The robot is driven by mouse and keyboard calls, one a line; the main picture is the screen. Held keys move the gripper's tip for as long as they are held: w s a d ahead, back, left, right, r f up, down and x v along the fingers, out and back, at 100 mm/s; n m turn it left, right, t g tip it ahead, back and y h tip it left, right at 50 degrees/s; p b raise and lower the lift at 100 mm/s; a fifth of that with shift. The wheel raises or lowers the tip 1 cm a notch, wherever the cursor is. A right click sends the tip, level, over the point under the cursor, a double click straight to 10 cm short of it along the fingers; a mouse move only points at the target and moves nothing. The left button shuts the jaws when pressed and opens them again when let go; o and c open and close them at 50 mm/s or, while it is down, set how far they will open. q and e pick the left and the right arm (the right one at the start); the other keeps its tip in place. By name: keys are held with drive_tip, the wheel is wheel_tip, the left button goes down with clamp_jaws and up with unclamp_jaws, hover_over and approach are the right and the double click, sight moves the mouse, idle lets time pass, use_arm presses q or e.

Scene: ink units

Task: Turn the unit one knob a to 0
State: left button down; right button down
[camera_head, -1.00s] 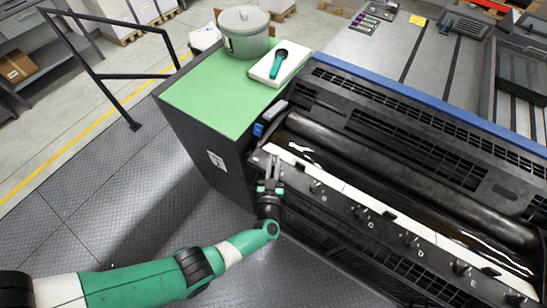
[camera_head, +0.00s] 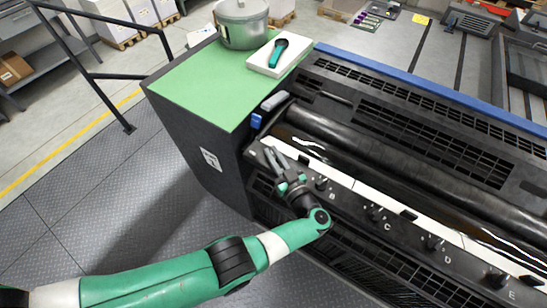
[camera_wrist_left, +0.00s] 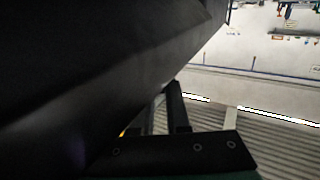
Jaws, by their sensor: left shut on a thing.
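The ink unit (camera_head: 410,140) is a long black machine with a roller and a white strip along its front edge. Below the strip is a row of dark knobs: knob B (camera_head: 322,183), knob C (camera_head: 374,211), knob D (camera_head: 433,243) and knob E (camera_head: 497,277). My left gripper (camera_head: 273,156) is at the row's left end, left of knob B, shut on knob a, which the fingers hide. The gripper leans, fingertips toward the upper left. In the left wrist view its fingers (camera_wrist_left: 166,112) show beside a dark surface; the knob cannot be made out. My right gripper is not in view.
A green-topped cabinet (camera_head: 200,90) stands left of the unit, bearing a grey pot (camera_head: 242,25) and a white tray (camera_head: 262,66) with a green-handled tool (camera_head: 278,53). A black railing (camera_head: 110,75) is at the left. The floor in front is clear.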

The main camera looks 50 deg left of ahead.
use_arm(q)
drive_tip(key=shift+r, duration=0.15)
drive_tip(key=c, duration=0.9)
unclamp_jaws()
drive_tip(key=b+v, duration=0.1)
drive_tip(key=v, duration=1)
drive_tip(key=shift+d, duration=0.3)
drive_tip(key=shift+o, duration=0.3)
